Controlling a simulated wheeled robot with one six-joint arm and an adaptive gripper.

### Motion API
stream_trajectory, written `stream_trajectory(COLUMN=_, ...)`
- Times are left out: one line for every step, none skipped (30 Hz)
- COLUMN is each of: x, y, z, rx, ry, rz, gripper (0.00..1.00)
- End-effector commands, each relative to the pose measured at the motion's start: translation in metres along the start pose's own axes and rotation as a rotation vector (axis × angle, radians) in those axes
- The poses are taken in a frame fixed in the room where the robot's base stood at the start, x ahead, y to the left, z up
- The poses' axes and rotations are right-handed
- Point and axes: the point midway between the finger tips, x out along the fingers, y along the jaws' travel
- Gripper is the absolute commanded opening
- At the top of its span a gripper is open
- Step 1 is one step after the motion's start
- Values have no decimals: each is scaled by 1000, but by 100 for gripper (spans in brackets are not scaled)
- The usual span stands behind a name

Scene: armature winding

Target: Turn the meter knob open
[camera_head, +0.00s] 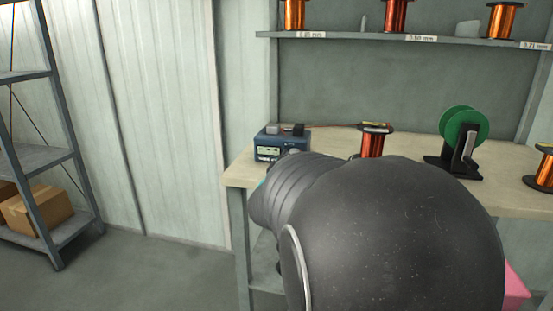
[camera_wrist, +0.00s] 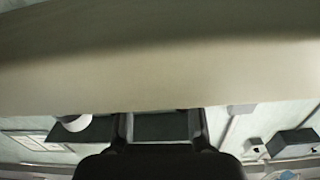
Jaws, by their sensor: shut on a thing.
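The meter (camera_head: 268,153) is a dark blue box with a lit display, standing at the left end of the bench. The knob's turn angle cannot be read. A pale panel (camera_wrist: 28,139), likely the display, lies left of the fingers.
The pale bench (camera_head: 410,150) carries a copper wire spool (camera_head: 371,143) and a green reel (camera_head: 464,130) on a black stand. A shelf (camera_head: 350,38) with spools is above. A metal rack (camera_head: 30,160) with a cardboard box (camera_head: 38,210) stands at left. The floor between is clear.

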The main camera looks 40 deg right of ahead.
Motion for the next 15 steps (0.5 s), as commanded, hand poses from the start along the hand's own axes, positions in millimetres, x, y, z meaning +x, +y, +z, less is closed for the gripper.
stream_trajectory(x=0, y=-1, z=-2, rx=-6, ry=3, rz=-2, gripper=0)
stream_trajectory(x=0, y=-1, z=-2, rx=-8, ry=3, rz=-2, gripper=0)
stream_trajectory(x=0, y=-1, z=-2, rx=-10, ry=3, rz=-2, gripper=0)
stream_trajectory(x=0, y=-1, z=-2, rx=-11, ry=3, rz=-2, gripper=0)
stream_trajectory(x=0, y=-1, z=-2, rx=-12, ry=3, rz=-2, gripper=0)
stream_trajectory(x=0, y=-1, z=-2, rx=-12, ry=3, rz=-2, gripper=0)
stream_trajectory(x=0, y=-1, z=-2, rx=-12, ry=3, rz=-2, gripper=0)
stream_trajectory(x=0, y=-1, z=-2, rx=-12, ry=3, rz=-2, gripper=0)
stream_trajectory(x=0, y=-1, z=-2, rx=-12, ry=3, rz=-2, gripper=0)
stream_trajectory(x=0, y=-1, z=-2, rx=-12, ry=3, rz=-2, gripper=0)
stream_trajectory(x=0, y=-1, z=-2, rx=-12, ry=3, rz=-2, gripper=0)
stream_trajectory(x=0, y=-1, z=-2, rx=-11, ry=3, rz=-2, gripper=0)
stream_trajectory(x=0, y=-1, z=-2, rx=-11, ry=3, rz=-2, gripper=0)
stream_trajectory(x=0, y=-1, z=-2, rx=-11, ry=3, rz=-2, gripper=38)
stream_trajectory(x=0, y=-1, z=-2, rx=-11, ry=3, rz=-2, gripper=48)
